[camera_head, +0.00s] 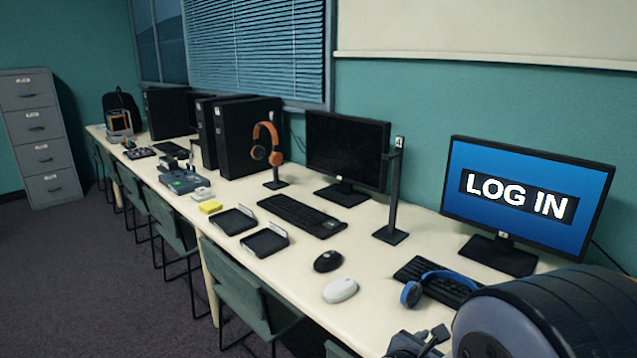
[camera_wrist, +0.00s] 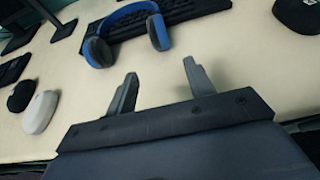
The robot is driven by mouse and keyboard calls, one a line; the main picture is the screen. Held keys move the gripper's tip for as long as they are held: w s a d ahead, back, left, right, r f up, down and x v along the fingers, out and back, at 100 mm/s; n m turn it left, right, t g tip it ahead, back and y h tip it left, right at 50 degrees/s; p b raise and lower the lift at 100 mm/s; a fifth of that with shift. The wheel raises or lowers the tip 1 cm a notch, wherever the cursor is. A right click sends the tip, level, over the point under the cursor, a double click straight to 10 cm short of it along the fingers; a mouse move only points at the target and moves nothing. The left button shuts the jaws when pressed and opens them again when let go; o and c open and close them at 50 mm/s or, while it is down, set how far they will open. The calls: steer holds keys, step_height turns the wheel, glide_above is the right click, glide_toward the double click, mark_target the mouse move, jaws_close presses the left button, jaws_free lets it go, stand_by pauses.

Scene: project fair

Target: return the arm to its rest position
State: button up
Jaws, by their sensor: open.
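My gripper (camera_wrist: 160,90) shows in the wrist view with its two grey fingers spread apart and nothing between them. It is over the front part of the cream table, short of the blue headphones (camera_wrist: 127,29). In the head view my gripper (camera_head: 425,343) is at the bottom edge, and my arm link fills the lower right corner. The blue headphones (camera_head: 434,288) lie on the table by the black keyboard (camera_head: 441,279), apart from my fingers. How far my fingers are above the table I cannot tell.
A white mouse (camera_head: 340,290) and a black mouse (camera_head: 328,261) lie left of my gripper. The LOG IN monitor (camera_head: 527,196), an empty headphone stand (camera_head: 394,190) and a dark monitor (camera_head: 346,150) stand behind. Green chairs (camera_head: 250,293) line the front edge.

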steer(key=b+x, duration=0.1)
steer(key=x, duration=0.7)
steer(key=shift+w+d+f, duration=0.2)
steer(key=shift+d+f, duration=0.05)
steer(key=shift+w+d+f, duration=0.1)
steer(key=shift+f, duration=0.15)
steer(key=shift+r, duration=0.3)
steer(key=shift+f, duration=0.1)
